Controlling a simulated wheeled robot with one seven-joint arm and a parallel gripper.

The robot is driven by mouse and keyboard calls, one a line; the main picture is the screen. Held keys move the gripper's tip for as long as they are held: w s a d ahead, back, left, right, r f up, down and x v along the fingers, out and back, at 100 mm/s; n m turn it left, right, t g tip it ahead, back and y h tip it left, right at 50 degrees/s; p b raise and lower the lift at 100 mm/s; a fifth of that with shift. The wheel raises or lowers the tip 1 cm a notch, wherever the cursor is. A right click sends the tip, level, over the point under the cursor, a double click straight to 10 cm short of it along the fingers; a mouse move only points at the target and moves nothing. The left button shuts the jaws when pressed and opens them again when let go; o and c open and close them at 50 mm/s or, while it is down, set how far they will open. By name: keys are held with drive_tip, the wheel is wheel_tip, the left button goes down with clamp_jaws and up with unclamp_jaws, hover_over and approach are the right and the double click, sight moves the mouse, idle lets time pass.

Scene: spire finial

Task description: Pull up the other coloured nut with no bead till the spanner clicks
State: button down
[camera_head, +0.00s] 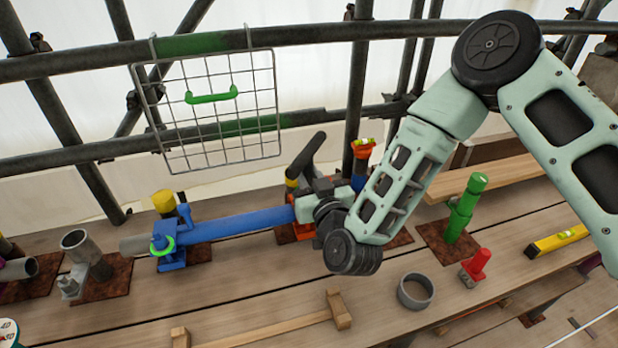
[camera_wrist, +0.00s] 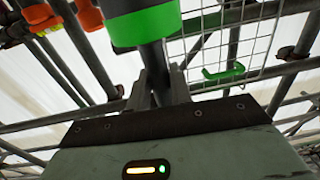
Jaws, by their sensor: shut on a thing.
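My gripper (camera_head: 308,207) is at the middle of the bench, beside the right end of a blue tube. In the wrist view its fingers (camera_wrist: 160,88) are shut on a dark bar (camera_wrist: 153,58) with a wide green collar (camera_wrist: 146,24) beyond; I cannot tell for sure that this is the spanner. A blue coupler (camera_head: 172,258) with a green ring (camera_head: 161,247) stands at the tube's left end. An orange coupler (camera_head: 288,234) is partly hidden behind my gripper. A green fitting (camera_head: 465,208) and a red fitting (camera_head: 478,263) stand at right. No bead is clear.
A wire basket (camera_head: 215,130) with a green handle (camera_head: 212,95) hangs on the rail (camera_head: 330,33) behind. A black slanted handle (camera_head: 307,152) rises behind my gripper. A grey ring (camera_head: 415,290), a wooden piece (camera_head: 270,328) and a yellow level (camera_head: 557,240) lie in front and right.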

sight(310, 155)
drive_tip(key=shift+r+p, duration=1.8)
drive_tip(key=shift+r, duration=1.4)
